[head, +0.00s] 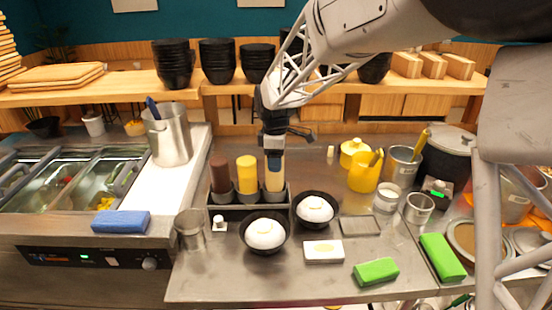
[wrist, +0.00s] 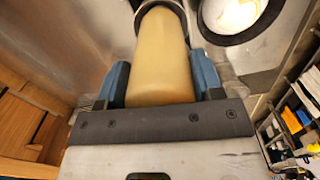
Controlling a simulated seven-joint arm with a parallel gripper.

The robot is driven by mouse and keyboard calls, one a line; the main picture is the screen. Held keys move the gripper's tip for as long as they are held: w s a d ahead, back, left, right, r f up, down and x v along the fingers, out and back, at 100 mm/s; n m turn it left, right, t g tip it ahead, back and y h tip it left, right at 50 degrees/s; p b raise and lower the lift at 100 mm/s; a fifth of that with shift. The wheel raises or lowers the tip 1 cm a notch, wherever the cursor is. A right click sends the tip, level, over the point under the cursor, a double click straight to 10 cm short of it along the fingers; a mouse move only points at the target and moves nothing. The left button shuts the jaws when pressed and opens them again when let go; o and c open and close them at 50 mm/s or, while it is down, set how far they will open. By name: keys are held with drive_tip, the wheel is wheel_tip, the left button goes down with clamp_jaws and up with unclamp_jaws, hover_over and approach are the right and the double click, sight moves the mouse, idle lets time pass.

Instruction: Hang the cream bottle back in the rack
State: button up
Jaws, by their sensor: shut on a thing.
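The cream bottle (head: 275,178) is upright at the right-hand place of the dark rack (head: 247,212). My gripper (head: 273,158) is shut on its upper part from above. In the wrist view the bottle (wrist: 158,58) lies between my blue fingertips (wrist: 158,80). Its far end meets a dark ring (wrist: 185,14) of the rack. I cannot tell whether it is fully seated. A brown bottle (head: 220,173) and a yellow bottle (head: 246,174) stand in the left and middle places.
Two dark bowls with white mounds, a front one (head: 264,233) and a right one (head: 315,209), stand close to the rack. A metal cup (head: 189,230) is to its left. A yellow pitcher (head: 364,173) and tins are to the right.

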drive_tip(key=shift+f, duration=0.1)
drive_tip(key=shift+f, duration=1.2)
drive_tip(key=o, duration=0.9)
drive_tip(key=shift+f, duration=0.1)
drive_tip(key=shift+c, duration=0.2)
drive_tip(key=shift+r, duration=3.8)
